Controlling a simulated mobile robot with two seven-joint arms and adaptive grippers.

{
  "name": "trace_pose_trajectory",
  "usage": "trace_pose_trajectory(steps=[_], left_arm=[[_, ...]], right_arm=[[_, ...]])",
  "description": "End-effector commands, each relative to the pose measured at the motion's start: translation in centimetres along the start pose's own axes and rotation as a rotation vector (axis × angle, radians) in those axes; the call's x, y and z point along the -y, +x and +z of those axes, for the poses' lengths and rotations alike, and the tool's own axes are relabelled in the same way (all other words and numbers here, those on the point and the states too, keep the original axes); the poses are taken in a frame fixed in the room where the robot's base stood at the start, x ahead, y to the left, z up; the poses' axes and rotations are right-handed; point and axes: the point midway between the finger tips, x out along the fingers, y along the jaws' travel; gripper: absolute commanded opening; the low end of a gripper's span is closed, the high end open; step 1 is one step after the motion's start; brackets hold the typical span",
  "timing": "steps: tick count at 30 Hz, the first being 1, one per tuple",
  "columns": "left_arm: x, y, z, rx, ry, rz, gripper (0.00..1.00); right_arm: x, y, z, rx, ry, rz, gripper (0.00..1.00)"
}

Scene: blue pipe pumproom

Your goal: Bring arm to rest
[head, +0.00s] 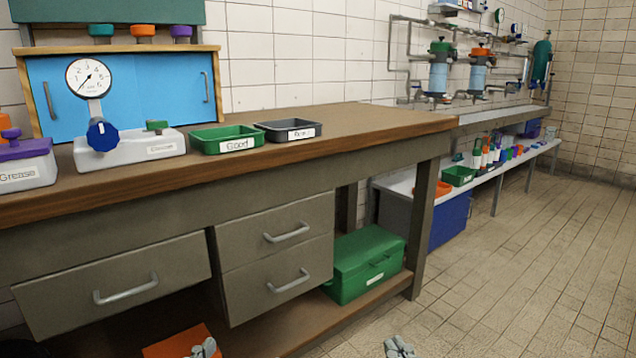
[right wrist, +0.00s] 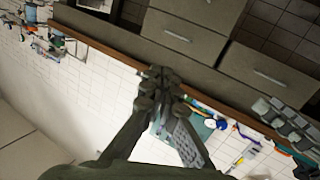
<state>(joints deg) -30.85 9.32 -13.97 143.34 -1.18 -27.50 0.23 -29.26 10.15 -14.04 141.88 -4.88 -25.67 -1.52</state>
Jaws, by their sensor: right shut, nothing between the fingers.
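My right gripper (head: 398,347) shows at the bottom edge of the head view, over the tiled floor in front of the workbench. In the right wrist view its fingers (right wrist: 158,73) meet at the tips, with nothing held between them. My left gripper (head: 204,348) shows only in part at the bottom edge of the head view, in front of the bench's lower shelf. Its fingers are too cut off to tell open from shut. Neither arm's links show in the head view.
The workbench (head: 330,118) with drawers fills the left side. On it stand a pressure gauge (head: 88,78), a green tray (head: 227,139) and a grey tray (head: 288,130). A green box (head: 365,265) sits on the lower shelf. The tiled floor (head: 540,260) at right is clear.

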Motion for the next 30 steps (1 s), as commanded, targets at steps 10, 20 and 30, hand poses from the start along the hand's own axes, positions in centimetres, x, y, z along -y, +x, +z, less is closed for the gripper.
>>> trace_pose_trajectory(steps=[10,20,30], left_arm=[[3.5,-0.2,9.9,0.386,0.026,-0.064,0.8],[9.7,-8.7,23.4,0.997,0.013,-0.185,0.8],[11.4,-13.6,27.4,1.221,-0.01,-0.231,0.8]], right_arm=[[-1.6,-1.3,10.5,0.42,0.08,0.02,0.0],[-6.5,-10.0,24.2,1.035,0.073,0.11,0.0],[-8.0,-15.0,28.3,1.261,0.086,0.145,0.0]])
